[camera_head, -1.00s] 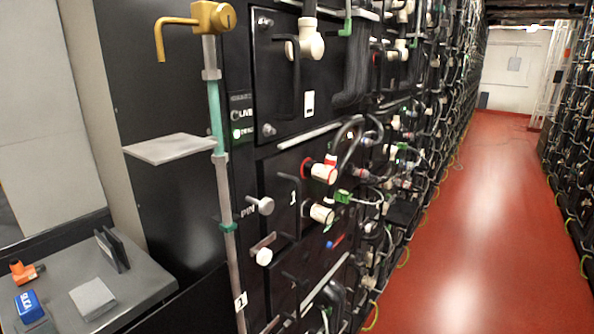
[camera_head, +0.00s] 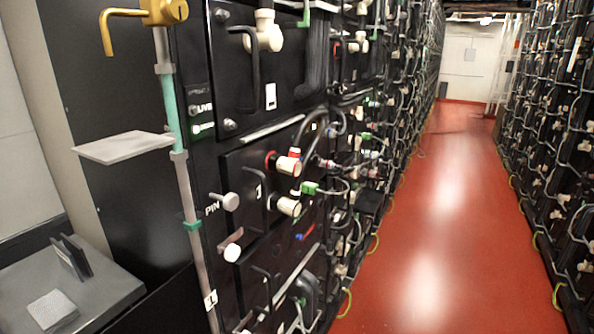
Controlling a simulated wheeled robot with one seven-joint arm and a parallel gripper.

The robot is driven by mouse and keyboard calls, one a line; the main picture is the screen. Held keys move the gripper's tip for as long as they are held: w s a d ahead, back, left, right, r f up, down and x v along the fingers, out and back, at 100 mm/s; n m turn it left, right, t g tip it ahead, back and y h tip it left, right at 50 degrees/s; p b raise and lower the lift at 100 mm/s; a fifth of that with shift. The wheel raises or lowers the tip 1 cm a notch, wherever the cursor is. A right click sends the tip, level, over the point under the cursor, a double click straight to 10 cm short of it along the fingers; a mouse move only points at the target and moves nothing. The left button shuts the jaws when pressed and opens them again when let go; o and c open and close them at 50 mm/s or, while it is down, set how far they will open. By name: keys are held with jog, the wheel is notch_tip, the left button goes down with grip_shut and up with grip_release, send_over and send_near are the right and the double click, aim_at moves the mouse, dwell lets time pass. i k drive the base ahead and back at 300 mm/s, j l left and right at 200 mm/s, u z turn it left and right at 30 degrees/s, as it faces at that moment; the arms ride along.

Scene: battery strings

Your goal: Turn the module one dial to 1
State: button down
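The module marked 1 (camera_head: 258,190) is a black front panel in the near rack, left of centre. Beside it is a grey round knob (camera_head: 230,201) by the letters PIN. Below that is a white knob (camera_head: 232,252) on a short reddish-grey bar. I cannot tell for certain which part is the dial, and its setting is not readable. Two white plugs stick out of the panel, the upper one (camera_head: 288,164) with a red ring and the lower one (camera_head: 289,206) near a green connector. My gripper is not in view.
A pole (camera_head: 184,185) with a brass hooked fitting (camera_head: 145,15) stands at the rack's left edge. A flat grey plate (camera_head: 122,147) juts out left of it. A grey bench (camera_head: 95,290) holds a grey block (camera_head: 53,311). The red aisle floor (camera_head: 430,240) is clear.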

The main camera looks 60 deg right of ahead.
aim_at(317, 161)
jog(key=l+z, duration=0.45)
jog(key=l, duration=1.25)
